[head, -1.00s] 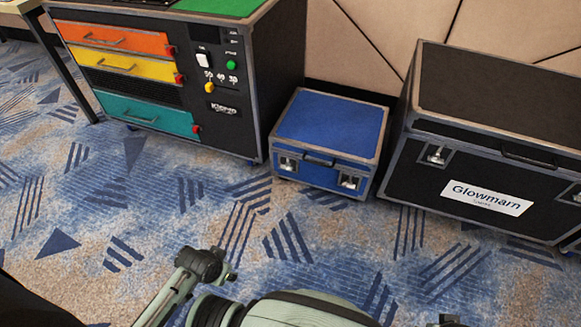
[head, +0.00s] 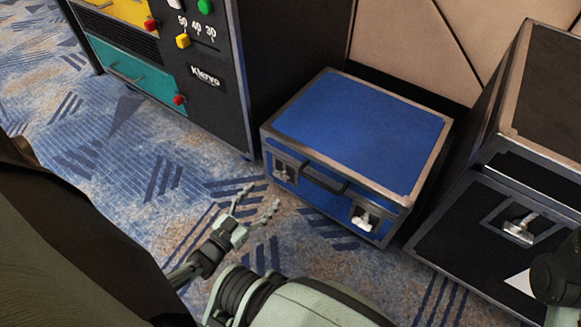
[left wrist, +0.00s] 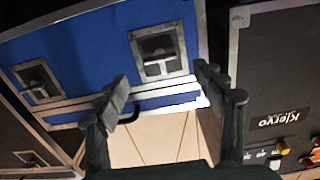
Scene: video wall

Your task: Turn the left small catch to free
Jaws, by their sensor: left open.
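The blue case (head: 355,125) stands on the carpet with two small catches on its front. The left small catch (head: 284,168) is a metal lever in a square plate; it also shows in the left wrist view (left wrist: 158,50), where the scene is upside down. The right small catch (head: 365,217) also shows in the left wrist view (left wrist: 36,82). My left gripper (head: 256,210) is open and empty, in front of and below the left catch, apart from it. In the left wrist view its fingers (left wrist: 165,88) frame the area beside that catch.
The case's handle (head: 324,181) juts out between the catches. A black cabinet with drawers (head: 200,75) stands close at left. A larger black case (head: 480,235) with its own catch (head: 519,229) stands close at right. Carpet in front is free.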

